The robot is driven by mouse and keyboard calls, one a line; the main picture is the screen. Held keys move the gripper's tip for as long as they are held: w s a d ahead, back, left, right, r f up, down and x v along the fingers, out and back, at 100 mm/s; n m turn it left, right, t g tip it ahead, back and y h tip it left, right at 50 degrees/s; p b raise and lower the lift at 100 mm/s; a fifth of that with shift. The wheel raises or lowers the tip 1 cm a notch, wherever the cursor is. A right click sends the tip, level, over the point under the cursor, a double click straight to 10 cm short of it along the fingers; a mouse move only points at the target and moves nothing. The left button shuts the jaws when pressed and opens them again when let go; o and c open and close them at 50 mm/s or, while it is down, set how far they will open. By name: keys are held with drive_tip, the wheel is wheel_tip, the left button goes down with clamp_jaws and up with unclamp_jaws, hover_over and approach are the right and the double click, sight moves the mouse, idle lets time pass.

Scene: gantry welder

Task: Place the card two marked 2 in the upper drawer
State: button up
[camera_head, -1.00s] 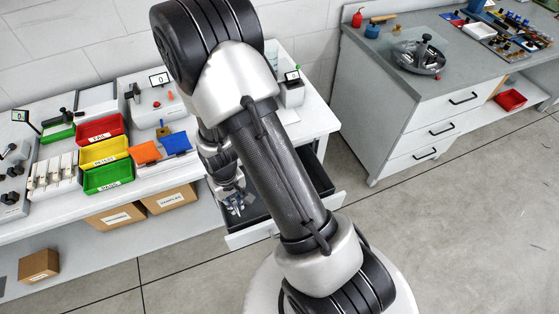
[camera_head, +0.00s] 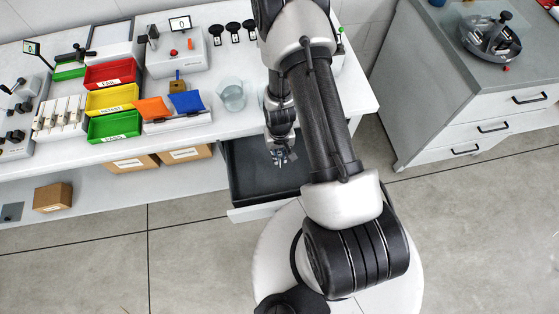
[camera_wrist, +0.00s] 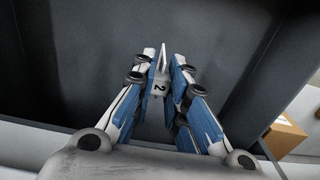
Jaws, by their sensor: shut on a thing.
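My gripper (camera_head: 281,157) points down over the open upper drawer (camera_head: 250,182), which has a dark interior and a white front. In the wrist view my gripper (camera_wrist: 163,72) is shut on the card two (camera_wrist: 159,88), a small pale piece with a dark 2 on it. The card sits between the two blue-and-white fingers, which hide its sides. The dark drawer floor (camera_wrist: 85,55) fills much of the wrist view behind the card. I cannot tell how far the card is above the floor. The drawer looks empty where it shows; my arm hides its right part.
On the bench above stand a glass beaker (camera_head: 232,95), a blue bin (camera_head: 186,102), an orange bin (camera_head: 152,109) and red, yellow and green trays. A cardboard box (camera_head: 187,154) is on the shelf left of the drawer. A second drawer cabinet (camera_head: 480,120) stands at the right.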

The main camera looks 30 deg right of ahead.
drive_tip(key=shift+f+b, duration=0.9)
drive_tip(key=shift+f, duration=1.25)
drive_tip(key=shift+f, duration=0.1)
drive_tip(key=shift+f, duration=0.15)
drive_tip(key=o, duration=0.7)
drive_tip(key=shift+r, duration=0.2)
